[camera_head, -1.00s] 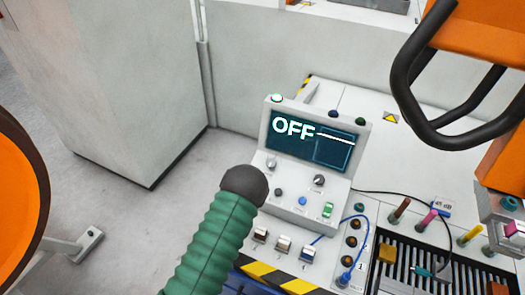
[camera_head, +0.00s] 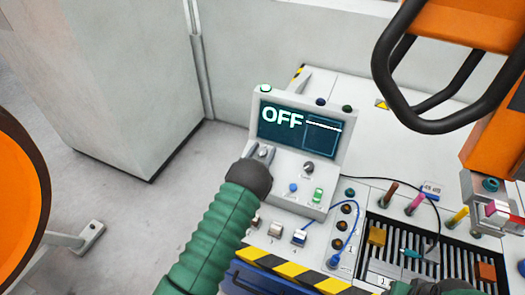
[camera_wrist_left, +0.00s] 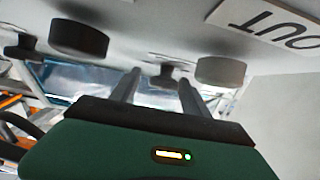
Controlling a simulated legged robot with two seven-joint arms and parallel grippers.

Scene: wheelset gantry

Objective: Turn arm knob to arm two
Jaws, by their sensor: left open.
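The control box (camera_head: 340,150) has a screen (camera_head: 298,131) reading OFF. On its sloped panel are a pale knob (camera_head: 264,153) at left and a dark knob (camera_head: 309,167) at right. I cannot read which one is the arm knob. My left gripper (camera_head: 260,154) is open and empty, with its fingertips at the pale knob. Its fingers also show in the left wrist view (camera_wrist_left: 158,85), with a small dark knob (camera_wrist_left: 166,73) beyond the gap. I cannot tell whether they touch anything. A dark green shape (camera_head: 405,287) at the bottom edge may be part of my right arm.
A blue button (camera_head: 293,188) and a green switch (camera_head: 318,195) sit low on the panel. A blue cable (camera_head: 346,254) and a slotted tray (camera_head: 380,226) lie to the right. An orange frame with a black handle (camera_head: 440,125) hangs at upper right.

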